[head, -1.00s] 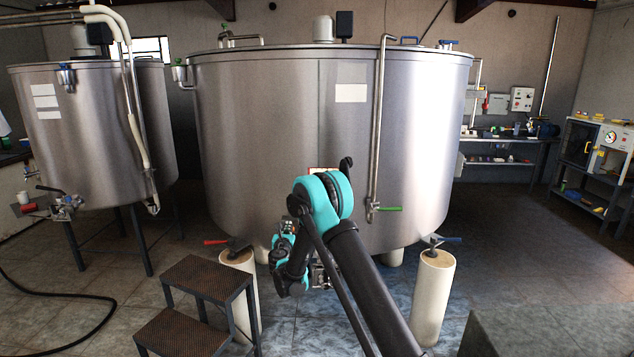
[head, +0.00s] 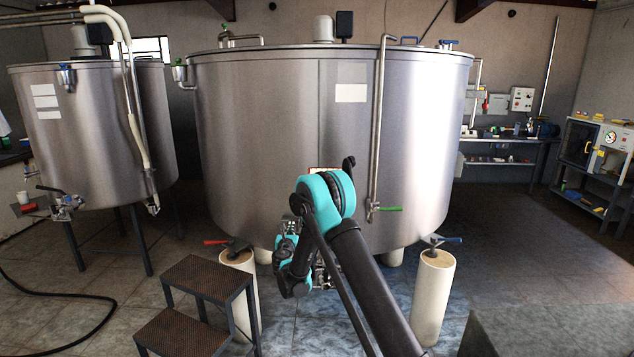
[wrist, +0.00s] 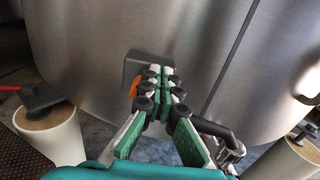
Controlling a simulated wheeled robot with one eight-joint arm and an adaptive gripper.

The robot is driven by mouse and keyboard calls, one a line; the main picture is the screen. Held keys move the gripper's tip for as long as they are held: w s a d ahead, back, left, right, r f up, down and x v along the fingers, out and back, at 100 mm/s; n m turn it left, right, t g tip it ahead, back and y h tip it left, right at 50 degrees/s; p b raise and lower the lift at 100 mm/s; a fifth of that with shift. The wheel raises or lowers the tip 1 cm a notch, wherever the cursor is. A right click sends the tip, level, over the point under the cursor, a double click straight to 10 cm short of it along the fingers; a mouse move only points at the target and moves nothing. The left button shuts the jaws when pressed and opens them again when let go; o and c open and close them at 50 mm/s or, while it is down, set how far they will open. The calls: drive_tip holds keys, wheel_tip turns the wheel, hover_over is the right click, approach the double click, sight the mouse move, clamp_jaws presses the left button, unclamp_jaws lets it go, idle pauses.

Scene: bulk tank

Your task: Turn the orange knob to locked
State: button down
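The orange knob (wrist: 134,88) shows in the wrist view as a small orange piece just left of my gripper's fingers, which hide the rest of it. It is at the lower edge of a grey box (wrist: 136,62) on the tank wall. My gripper (wrist: 161,76) has its green-padded fingers close together at the tips, with nothing visible between them. The fingers overlap the box and lie beside the knob; I cannot tell if they touch it. In the head view my arm hides the knob.
The large steel tank (head: 260,130) fills the space ahead. A pipe with a green-handled valve (head: 388,209) runs down its front. Pale pillars, one with a red handle (head: 216,242) and one with a blue handle (head: 446,239), flank my arm. Dark steps (head: 205,280) stand left.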

drive_tip(key=shift+d+r, duration=0.1)
drive_tip(key=shift+r, duration=0.05)
drive_tip(key=shift+r, duration=0.2)
drive_tip(key=s, duration=0.6)
drive_tip(key=shift+w+a+f, duration=0.1)
drive_tip(key=shift+w+a, duration=0.35)
drive_tip(key=shift+w, duration=0.6)
drive_tip(key=shift+w+a+f, duration=0.1)
drive_tip(key=shift+w+a, duration=0.4)
drive_tip(key=shift+w, duration=0.5)
drive_tip(key=shift+w+a+f, duration=0.1)
drive_tip(key=shift+w+a, duration=0.35)
drive_tip(key=shift+w, duration=0.6)
